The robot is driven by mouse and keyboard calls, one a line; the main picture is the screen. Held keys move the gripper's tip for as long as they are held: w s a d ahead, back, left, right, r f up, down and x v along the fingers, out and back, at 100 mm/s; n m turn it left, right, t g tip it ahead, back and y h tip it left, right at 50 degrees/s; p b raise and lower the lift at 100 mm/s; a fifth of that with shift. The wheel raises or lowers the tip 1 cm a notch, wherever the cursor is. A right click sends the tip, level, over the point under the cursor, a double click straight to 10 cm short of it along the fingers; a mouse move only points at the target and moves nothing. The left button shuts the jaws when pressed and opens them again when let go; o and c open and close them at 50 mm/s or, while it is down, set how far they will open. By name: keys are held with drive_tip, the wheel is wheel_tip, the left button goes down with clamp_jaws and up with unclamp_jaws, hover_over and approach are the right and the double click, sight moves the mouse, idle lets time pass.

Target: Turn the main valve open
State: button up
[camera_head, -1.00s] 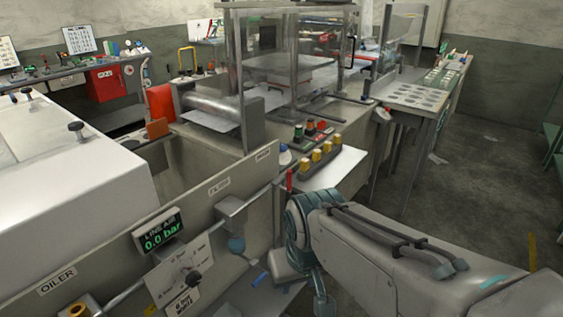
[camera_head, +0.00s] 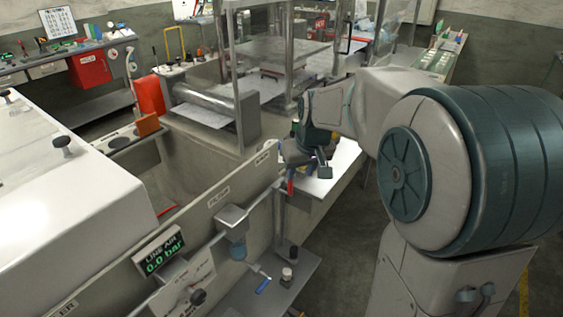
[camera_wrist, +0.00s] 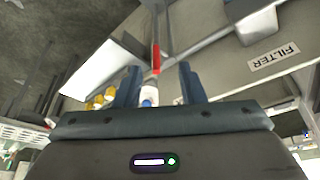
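The red lever (camera_head: 290,187), which I take for the main valve's handle, stands upright at the far end of the air pipe, near a panel label (camera_head: 262,159) too small to read surely. In the wrist view the red lever (camera_wrist: 156,58) appears between and beyond my fingertips, apparently not gripped. My gripper (camera_wrist: 158,68) is open, with its two dark fingers apart. In the head view my gripper (camera_head: 318,163) is close above and right of the lever, partly hidden by its own wrist. The display (camera_head: 160,255) reads LINE AIR 0.0 bar.
The filter (camera_head: 236,232) hangs on the pipe, with a blue-handled lever (camera_head: 263,284) below it. A FILTER label (camera_wrist: 273,58) shows in the wrist view. A white tabletop (camera_head: 338,165) and yellow-capped parts (camera_wrist: 104,97) lie near the gripper. A lower shelf (camera_head: 240,298) is beneath.

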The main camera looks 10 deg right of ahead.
sight(290, 193)
drive_tip(key=w+f+p, duration=0.1)
drive_tip(key=w+f, duration=0.2)
drive_tip(key=f, duration=0.1)
drive_tip(key=w+f+p, duration=0.1)
drive_tip(key=w+f, duration=0.2)
drive_tip(key=f, duration=0.1)
drive_tip(key=w+f, duration=0.4)
drive_tip(key=shift+a+f+p, duration=0.2)
drive_tip(key=shift+a+p, duration=0.05)
drive_tip(key=shift+p, duration=0.15)
clamp_jaws()
